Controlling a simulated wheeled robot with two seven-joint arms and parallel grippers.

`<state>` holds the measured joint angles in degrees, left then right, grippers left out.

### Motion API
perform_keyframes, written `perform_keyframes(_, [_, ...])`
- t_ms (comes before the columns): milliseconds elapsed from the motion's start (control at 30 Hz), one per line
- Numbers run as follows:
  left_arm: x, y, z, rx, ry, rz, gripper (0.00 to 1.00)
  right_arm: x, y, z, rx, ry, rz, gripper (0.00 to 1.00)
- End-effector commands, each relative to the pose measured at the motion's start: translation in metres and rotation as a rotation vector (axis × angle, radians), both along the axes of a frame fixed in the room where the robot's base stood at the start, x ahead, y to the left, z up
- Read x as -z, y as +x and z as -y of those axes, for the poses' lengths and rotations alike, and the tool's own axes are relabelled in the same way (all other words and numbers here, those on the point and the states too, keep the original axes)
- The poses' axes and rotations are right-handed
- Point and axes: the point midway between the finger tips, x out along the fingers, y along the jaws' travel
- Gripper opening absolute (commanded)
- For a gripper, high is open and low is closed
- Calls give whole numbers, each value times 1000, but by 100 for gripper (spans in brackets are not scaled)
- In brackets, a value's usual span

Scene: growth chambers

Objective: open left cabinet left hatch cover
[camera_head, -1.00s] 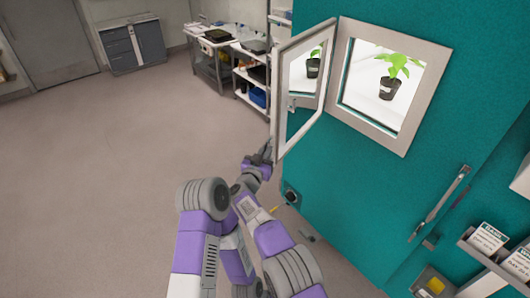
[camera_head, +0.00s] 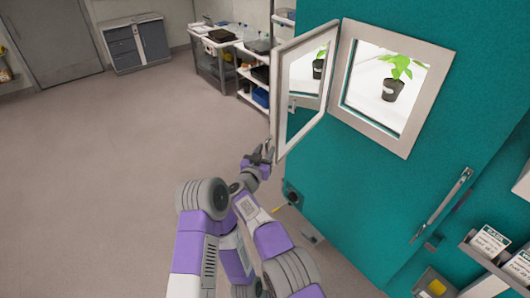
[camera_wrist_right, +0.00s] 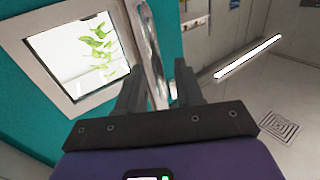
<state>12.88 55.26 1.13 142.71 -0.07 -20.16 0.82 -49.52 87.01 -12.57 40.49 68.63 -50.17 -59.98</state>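The hatch cover (camera_head: 304,85), a light-framed glazed panel, stands swung open to the left of its square window frame (camera_head: 410,133) in the teal cabinet wall. My right gripper (camera_head: 263,155) is beside the cover's lower outer corner. Its two fingers are spread apart. In the right wrist view the cover (camera_wrist_right: 150,45) shows edge-on beyond and between the fingers of my right gripper (camera_wrist_right: 158,85); I cannot tell whether either finger touches it. My left gripper is not in view.
A potted plant (camera_head: 392,88) stands behind the window opening. The teal cabinet (camera_head: 345,205) has a long metal handle (camera_head: 441,205) at right. A shelf with label cards (camera_head: 489,240) juts out at lower right. Open floor (camera_head: 110,170) lies to the left.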

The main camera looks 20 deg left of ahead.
Motion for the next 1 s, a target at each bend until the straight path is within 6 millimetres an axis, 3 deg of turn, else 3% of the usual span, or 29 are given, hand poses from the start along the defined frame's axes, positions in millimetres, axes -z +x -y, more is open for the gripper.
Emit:
perform_keyframes(267, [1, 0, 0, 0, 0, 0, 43, -4, 0, 0, 0, 1, -1, 36])
perform_keyframes(700, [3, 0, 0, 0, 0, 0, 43, -82, 0, 0, 0, 4, 0, 36])
perform_keyframes(1000, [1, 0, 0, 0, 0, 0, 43, -100, 0, 0, 0, -1, -1, 36])
